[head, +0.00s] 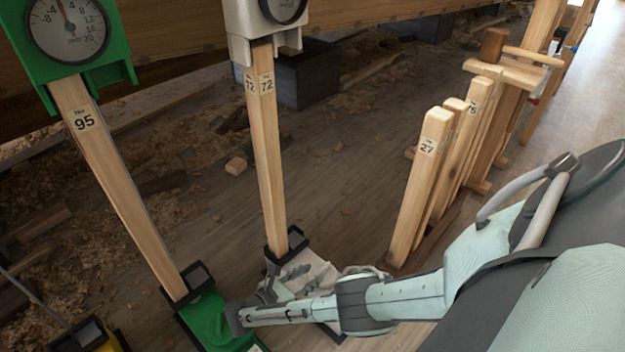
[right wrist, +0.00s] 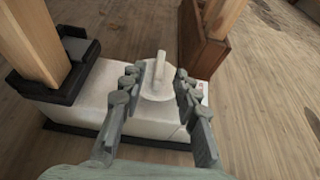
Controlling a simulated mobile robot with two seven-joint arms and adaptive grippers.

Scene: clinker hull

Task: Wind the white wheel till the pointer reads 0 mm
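The white jack (head: 315,278) stands on the floor under the post marked 72 (head: 267,150). Its white dial housing (head: 243,20) is cut off by the top edge of the head view, so I cannot read its pointer. In the right wrist view, the white wheel (right wrist: 156,88) with an upright crank-like grip shows on the white body (right wrist: 90,112). My right gripper (right wrist: 158,76) is open, with one finger on each side of the wheel's grip. Whether they touch it I cannot tell. My left gripper is not in view.
A green jack (head: 205,315) with its post marked 95 (head: 112,180) and green gauge (head: 68,28) stands to the left. A yellow base (head: 118,340) shows at bottom left. Several wooden posts, one marked 27 (head: 420,185), stand close on the right.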

